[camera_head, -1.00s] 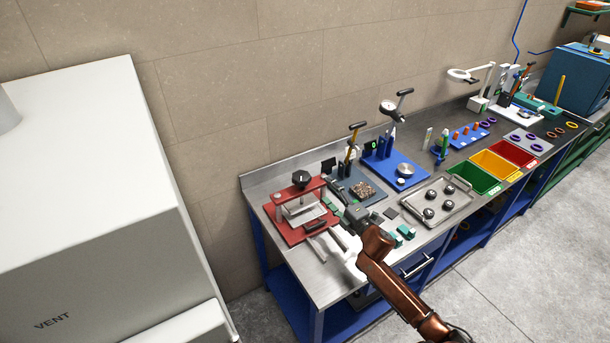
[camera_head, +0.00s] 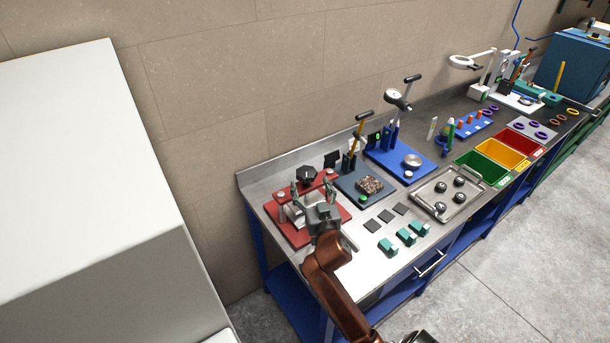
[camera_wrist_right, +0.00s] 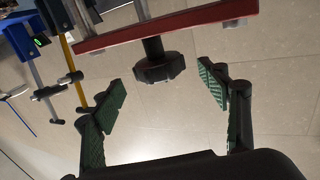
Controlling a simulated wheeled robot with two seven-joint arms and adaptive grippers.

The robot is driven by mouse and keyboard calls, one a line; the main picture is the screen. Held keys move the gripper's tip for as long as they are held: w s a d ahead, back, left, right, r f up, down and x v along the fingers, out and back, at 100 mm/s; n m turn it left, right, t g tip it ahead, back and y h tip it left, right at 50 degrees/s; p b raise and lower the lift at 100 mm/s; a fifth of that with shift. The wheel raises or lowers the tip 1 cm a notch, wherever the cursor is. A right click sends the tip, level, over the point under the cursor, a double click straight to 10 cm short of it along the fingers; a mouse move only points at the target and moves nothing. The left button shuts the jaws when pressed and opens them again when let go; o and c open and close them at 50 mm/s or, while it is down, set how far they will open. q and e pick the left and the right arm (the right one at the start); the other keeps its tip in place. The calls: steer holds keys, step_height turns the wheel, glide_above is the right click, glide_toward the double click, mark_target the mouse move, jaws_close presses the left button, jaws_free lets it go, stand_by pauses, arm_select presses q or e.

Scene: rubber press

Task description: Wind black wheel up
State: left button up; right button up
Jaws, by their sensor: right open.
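The black wheel (camera_head: 306,175) sits on top of the red press (camera_head: 331,187) at the near left end of the steel bench. My right gripper (camera_head: 313,191) is open and empty, just in front of the wheel and press frame. In the right wrist view the black wheel (camera_wrist_right: 159,68) hangs from the red crossbar (camera_wrist_right: 165,24), beyond and between the open green-padded fingers of the right gripper (camera_wrist_right: 165,88). The fingers do not touch it. The lower part of the press is partly hidden by my gripper. My left gripper is not in view.
Right of the press stands a dark blue base (camera_head: 350,187) with a yellow-stemmed lever (camera_head: 353,147). Teal blocks (camera_head: 406,236) and dark squares (camera_head: 386,215) lie on the bench front. A metal tray (camera_head: 432,206) is farther right. A large white cabinet (camera_head: 90,170) is at left.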

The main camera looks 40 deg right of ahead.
mark_target(307, 175)
steer(key=x, duration=0.4)
steer(key=shift+w+d, duration=0.45)
steer(key=shift+w, duration=0.2)
steer(key=shift+c, duration=0.3)
